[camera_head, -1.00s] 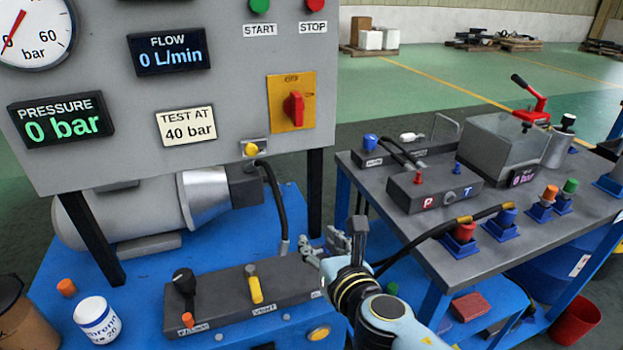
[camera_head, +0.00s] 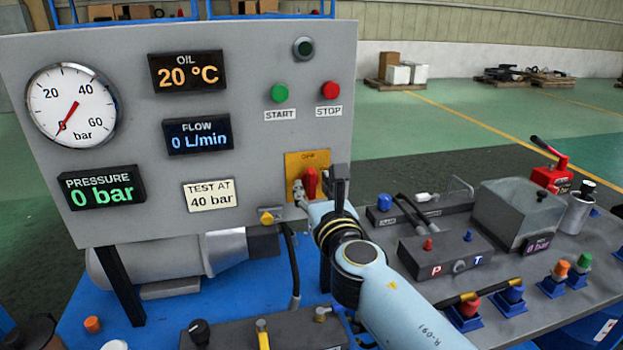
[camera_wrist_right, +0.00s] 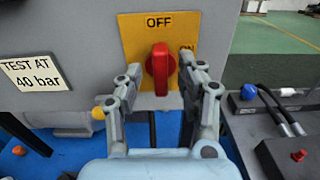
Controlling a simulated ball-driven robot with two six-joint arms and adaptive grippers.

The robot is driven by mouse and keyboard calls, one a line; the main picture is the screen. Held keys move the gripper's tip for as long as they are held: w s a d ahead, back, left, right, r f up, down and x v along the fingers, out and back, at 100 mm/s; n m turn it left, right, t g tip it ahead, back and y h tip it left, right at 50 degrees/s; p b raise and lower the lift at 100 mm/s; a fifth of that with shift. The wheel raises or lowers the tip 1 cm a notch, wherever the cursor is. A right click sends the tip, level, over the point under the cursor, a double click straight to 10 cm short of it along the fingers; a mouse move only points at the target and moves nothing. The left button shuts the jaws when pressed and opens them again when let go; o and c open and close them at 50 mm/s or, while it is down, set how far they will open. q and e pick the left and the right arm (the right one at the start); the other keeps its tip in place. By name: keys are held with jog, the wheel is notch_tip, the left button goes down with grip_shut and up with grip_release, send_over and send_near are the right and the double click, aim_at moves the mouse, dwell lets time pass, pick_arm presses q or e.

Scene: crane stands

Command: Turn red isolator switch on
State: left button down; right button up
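The red isolator switch (camera_head: 310,183) sits on a yellow plate (camera_head: 293,163) low at the right of the grey panel. In the right wrist view the red knob (camera_wrist_right: 160,69) stands upright, under the word OFF; another label to its right is partly hidden by a finger. My right gripper (camera_head: 322,186) is at the switch. In the right wrist view its two fingers (camera_wrist_right: 160,78) are spread, one on each side of the knob, with gaps visible. I cannot tell how deep the fingertips reach around it. My left gripper is not in view.
The green START button (camera_head: 279,93) and red STOP button (camera_head: 330,90) are above the switch. A yellow knob (camera_head: 267,218) is just below left of it. A bench with a valve block (camera_head: 446,252) and hoses stands to the right. A gauge (camera_head: 72,104) is at left.

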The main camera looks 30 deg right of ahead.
jog(key=shift+x, duration=1.3)
grip_shut()
